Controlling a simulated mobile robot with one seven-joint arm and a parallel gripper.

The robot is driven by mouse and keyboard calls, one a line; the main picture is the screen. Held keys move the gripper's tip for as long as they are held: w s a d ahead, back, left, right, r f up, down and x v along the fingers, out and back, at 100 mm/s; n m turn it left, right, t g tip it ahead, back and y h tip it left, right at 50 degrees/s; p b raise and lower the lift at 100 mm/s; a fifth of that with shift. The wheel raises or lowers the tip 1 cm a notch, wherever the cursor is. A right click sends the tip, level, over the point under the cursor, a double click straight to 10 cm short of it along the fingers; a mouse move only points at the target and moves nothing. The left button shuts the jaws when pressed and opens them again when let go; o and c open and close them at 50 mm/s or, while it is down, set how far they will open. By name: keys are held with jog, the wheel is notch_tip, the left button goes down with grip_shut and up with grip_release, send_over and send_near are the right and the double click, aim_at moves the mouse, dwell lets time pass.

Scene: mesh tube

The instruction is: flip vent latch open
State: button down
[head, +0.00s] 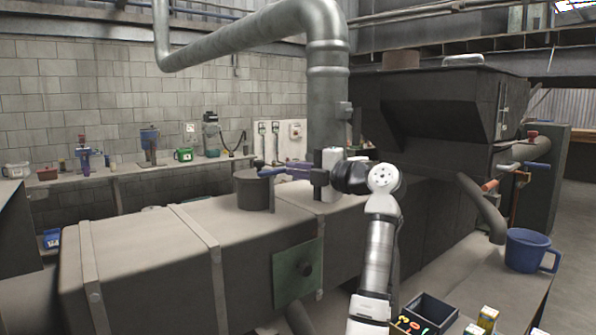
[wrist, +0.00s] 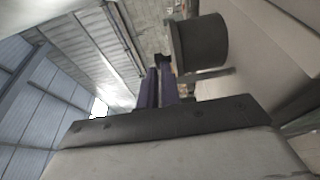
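A dark round vent stub (head: 254,192) stands on top of the large grey duct. A small dark piece (head: 259,164) shows at its top, close to my fingertips; I cannot tell whether it is the latch or part of my gripper. My gripper (head: 273,171) reaches left from my arm, its purple fingers level with the stub's top. In the wrist view the dark stub (wrist: 200,42) is right of my close-set purple fingers (wrist: 158,84), and a dark piece (wrist: 163,60) shows at their tips. Contact and grip are unclear.
The grey duct (head: 150,240) fills the left foreground, with a green plate (head: 290,283) on its side. A thick metal pipe (head: 327,110) rises behind my gripper. A blue mug (head: 526,250) and a dark box (head: 430,310) are on the right bench. A wall shelf holds tools.

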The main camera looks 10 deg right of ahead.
jog(key=shift+w+a+f, duration=0.1)
jog(key=shift+w+f, duration=0.05)
jog(key=shift+w, duration=0.25)
dwell(0.4)
